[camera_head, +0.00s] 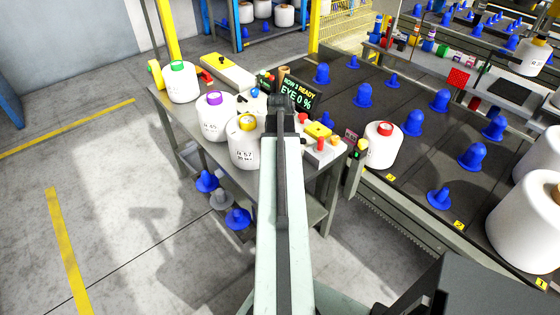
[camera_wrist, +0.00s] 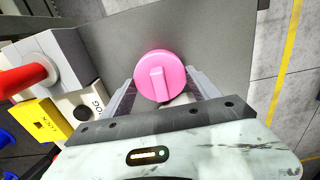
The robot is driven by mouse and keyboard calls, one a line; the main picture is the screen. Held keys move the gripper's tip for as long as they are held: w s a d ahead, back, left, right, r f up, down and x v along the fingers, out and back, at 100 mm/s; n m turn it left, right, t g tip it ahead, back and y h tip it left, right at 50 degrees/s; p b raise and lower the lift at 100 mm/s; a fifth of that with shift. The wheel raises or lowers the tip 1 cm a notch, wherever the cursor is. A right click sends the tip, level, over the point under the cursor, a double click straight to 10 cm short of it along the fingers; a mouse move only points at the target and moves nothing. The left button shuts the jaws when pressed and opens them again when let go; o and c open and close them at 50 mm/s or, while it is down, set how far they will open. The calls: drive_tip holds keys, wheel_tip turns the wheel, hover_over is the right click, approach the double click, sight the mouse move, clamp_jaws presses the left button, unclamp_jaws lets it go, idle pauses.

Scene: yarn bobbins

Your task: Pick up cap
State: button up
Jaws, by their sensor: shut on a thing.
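A round pink cap (camera_wrist: 160,78) with a raised bar across its top sits between the fingers of my gripper (camera_wrist: 162,92) in the wrist view. The gripper is shut on it, one finger at each side. Behind the cap is a plain grey surface; I cannot tell how far the cap is above it. In the head view my arm covers the gripper and the cap is hidden.
White bobbins with green (camera_head: 178,66), purple (camera_head: 214,98) and yellow tops (camera_head: 247,122) stand on the table. A small display (camera_head: 296,94) stands behind my arm. A grey box (camera_wrist: 55,58) with a red knob (camera_wrist: 25,78) is left of the gripper.

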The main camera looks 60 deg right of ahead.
wheel_tip(320, 180, up, 18)
drive_tip(key=p, duration=1.7)
drive_tip(key=shift+p, duration=0.3)
drive_tip(key=shift+f, duration=0.1)
